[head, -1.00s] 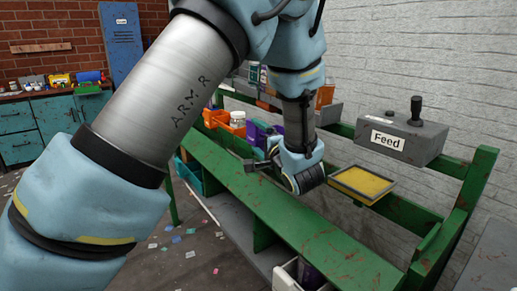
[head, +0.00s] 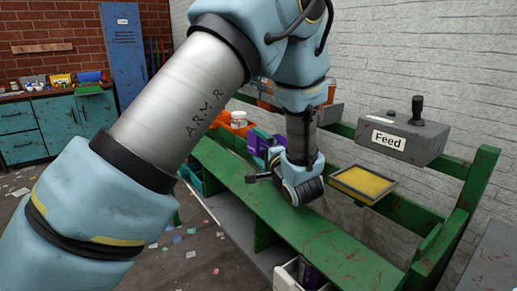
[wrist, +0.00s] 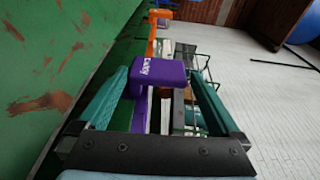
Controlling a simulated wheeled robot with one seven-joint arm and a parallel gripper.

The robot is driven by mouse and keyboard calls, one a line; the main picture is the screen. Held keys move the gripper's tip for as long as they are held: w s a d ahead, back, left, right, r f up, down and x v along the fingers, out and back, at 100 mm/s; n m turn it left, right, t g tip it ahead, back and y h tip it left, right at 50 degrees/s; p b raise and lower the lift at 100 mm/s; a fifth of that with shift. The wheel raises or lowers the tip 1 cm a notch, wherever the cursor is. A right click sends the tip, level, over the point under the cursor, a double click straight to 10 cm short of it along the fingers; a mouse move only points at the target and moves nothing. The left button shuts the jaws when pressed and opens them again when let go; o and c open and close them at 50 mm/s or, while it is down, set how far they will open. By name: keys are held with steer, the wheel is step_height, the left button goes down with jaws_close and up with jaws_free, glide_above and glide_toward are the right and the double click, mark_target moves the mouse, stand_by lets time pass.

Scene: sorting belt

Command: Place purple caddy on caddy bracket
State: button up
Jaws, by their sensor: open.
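The purple caddy (wrist: 158,76), labelled "Caddy", shows in the wrist view between the far ends of my teal fingers. In the head view the purple caddy (head: 259,141) shows at the back edge of the green bench, partly hidden by my wrist. My gripper (wrist: 160,92) is open, one finger on each side of the caddy. I cannot tell whether either finger touches it. In the head view my wrist is low over the bench and my fingers are mostly hidden. I cannot make out the caddy bracket in either view.
A grey box labelled "Feed" (head: 404,137) with a black knob sits on the green rail. A yellow tray (head: 362,184) is to the right of my wrist. The near green bench top (head: 335,250) is clear.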

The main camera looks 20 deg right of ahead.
steer(key=s, duration=1.2)
steer(key=shift+a+b, duration=0.1)
steer(key=shift+b, duration=0.2)
steer(key=w+a+n+g+p, duration=0.1)
steer(key=w, duration=0.2)
steer(key=w+a+r+n+g+h+p, duration=0.1)
steer(key=w+n+g, duration=0.1)
steer(key=w, duration=0.2)
steer(key=w+a+n+g+p, duration=0.1)
steer(key=w+a, duration=0.1)
steer(key=w, duration=0.1)
steer(key=shift+w+a+r+n+g+h+p, duration=0.1)
steer(key=shift+w+r+n+g+h+p, duration=0.1)
steer(key=shift+w+n+g+h+p, duration=0.15)
steer(key=w+a+r+n+g+p, duration=0.2)
steer(key=w+a+n+g+p, duration=0.15)
steer(key=a, duration=0.45)
steer(key=s+a+r+n+g+y+p, duration=0.1)
steer(key=s+a+n+g, duration=0.3)
steer(key=a, duration=0.8)
steer(key=s+a+r+n+g+y+p, duration=0.1)
steer(key=s+a+r+n+g+p, duration=0.1)
steer(key=s+a, duration=0.7)
steer(key=a+n+g+p, duration=0.1)
steer(key=a+n+g, duration=0.1)
steer(key=a, duration=0.1)
steer(key=shift+a+n+p, duration=0.15)
steer(key=shift+n+p, duration=0.15)
steer(key=shift+r, duration=0.1)
steer(key=shift+c, duration=0.2)
